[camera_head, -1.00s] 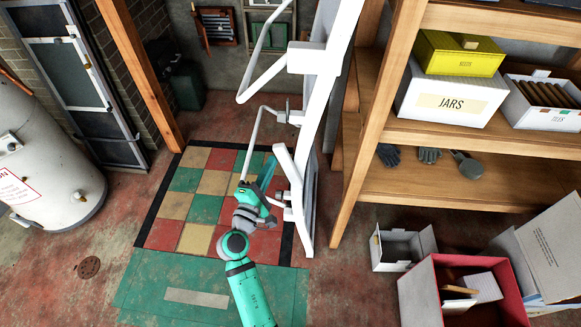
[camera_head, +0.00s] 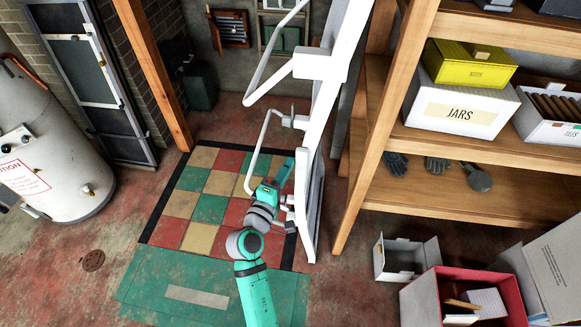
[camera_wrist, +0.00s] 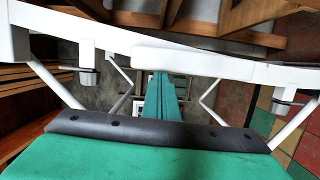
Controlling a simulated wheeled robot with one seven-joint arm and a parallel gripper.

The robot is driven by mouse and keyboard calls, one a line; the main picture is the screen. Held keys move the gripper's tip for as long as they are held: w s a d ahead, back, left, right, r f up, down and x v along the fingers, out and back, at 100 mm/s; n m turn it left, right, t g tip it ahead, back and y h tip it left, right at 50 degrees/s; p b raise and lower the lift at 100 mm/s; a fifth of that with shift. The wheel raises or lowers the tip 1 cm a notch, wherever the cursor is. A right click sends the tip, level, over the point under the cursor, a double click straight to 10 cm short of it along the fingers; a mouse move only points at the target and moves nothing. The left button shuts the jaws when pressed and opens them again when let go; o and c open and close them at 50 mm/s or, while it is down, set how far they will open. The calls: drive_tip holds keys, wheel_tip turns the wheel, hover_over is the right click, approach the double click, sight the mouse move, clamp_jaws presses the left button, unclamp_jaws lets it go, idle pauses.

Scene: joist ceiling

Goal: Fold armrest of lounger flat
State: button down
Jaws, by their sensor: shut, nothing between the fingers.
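The white lounger (camera_head: 326,115) stands on its side, upright against the wooden shelf. Two bent white tubes stick out to its left, an upper one (camera_head: 262,78) and a lower one (camera_head: 258,140). My teal gripper (camera_head: 284,172) is shut and empty, low at the lounger's left face, beside the lower tube. In the wrist view its fingers (camera_wrist: 162,92) point at a white lounger rail, with a wide white armrest piece (camera_wrist: 195,62) across their tips. I cannot tell whether they touch.
The wooden shelf (camera_head: 440,205) with boxes and gloves stands right of the lounger. A red box (camera_head: 420,303) and a small white box (camera_head: 378,262) lie on the floor at right. A wooden post (camera_head: 150,75) and a white tank (camera_head: 60,165) stand left. The checkered mat (camera_head: 172,232) is clear.

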drive_tip(key=shift+d, duration=0.15)
drive_tip(key=s+a, duration=0.7)
drive_tip(key=s, duration=0.2)
drive_tip(key=shift+a, duration=0.4)
drive_tip(key=s+d+f+m+g+y, duration=0.35)
drive_tip(key=s+f+y, duration=0.25)
drive_tip(key=s+f, duration=0.95)
drive_tip(key=s+d+r+m+t, duration=0.1)
drive_tip(key=s+d+r+m, duration=0.2)
drive_tip(key=s, duration=0.5)
drive_tip(key=s+d+r+m+t, duration=0.1)
drive_tip(key=s+d+r+m, duration=0.3)
drive_tip(key=s+m, duration=0.3)
drive_tip(key=shift+s+d+r, duration=0.2)
drive_tip(key=shift+s+r, duration=0.45)
drive_tip(key=shift+s, duration=0.6)
